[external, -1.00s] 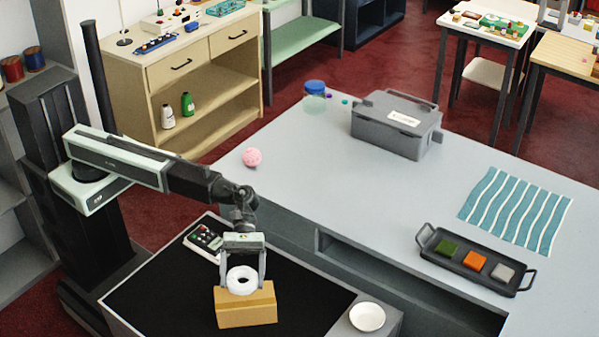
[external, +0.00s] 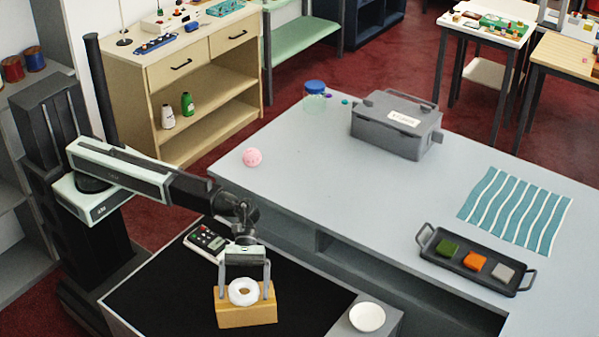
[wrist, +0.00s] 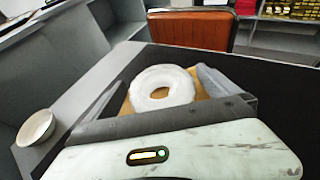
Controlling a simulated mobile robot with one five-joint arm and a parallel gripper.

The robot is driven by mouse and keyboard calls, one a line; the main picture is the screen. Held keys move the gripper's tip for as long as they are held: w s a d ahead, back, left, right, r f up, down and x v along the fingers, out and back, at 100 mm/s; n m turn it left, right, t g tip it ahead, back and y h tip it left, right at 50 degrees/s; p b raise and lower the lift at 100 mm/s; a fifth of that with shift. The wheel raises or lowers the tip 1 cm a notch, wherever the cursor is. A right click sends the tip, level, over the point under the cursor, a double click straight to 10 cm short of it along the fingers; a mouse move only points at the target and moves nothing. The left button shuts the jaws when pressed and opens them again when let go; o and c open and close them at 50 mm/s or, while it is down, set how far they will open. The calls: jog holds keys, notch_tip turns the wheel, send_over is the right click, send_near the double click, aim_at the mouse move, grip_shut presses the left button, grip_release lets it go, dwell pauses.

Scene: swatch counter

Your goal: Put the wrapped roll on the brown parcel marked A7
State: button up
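The wrapped roll (external: 234,296) is a white ring that lies on top of the brown parcel (external: 246,317). In the wrist view the roll (wrist: 142,97) rests on the parcel (wrist: 127,106), with its hole facing up. No A7 mark is legible on the parcel. My gripper (external: 246,296) is open, with one finger on each side of the roll. Gaps show between the fingers and the roll in the wrist view. The fingers hide part of the parcel's top.
The parcel stands on a black mat (external: 170,288). A keypad device (external: 206,240) lies behind it, and a white bowl (external: 367,317) is to its right. The grey counter (external: 330,190) behind holds a pink ball (external: 252,157), a grey box (external: 395,135) and a dark tray (external: 450,262).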

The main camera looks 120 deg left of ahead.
jog(key=shift+r, duration=0.2)
jog(key=p+v, duration=0.5)
jog(key=v, duration=0.7)
jog(key=shift+r, duration=0.15)
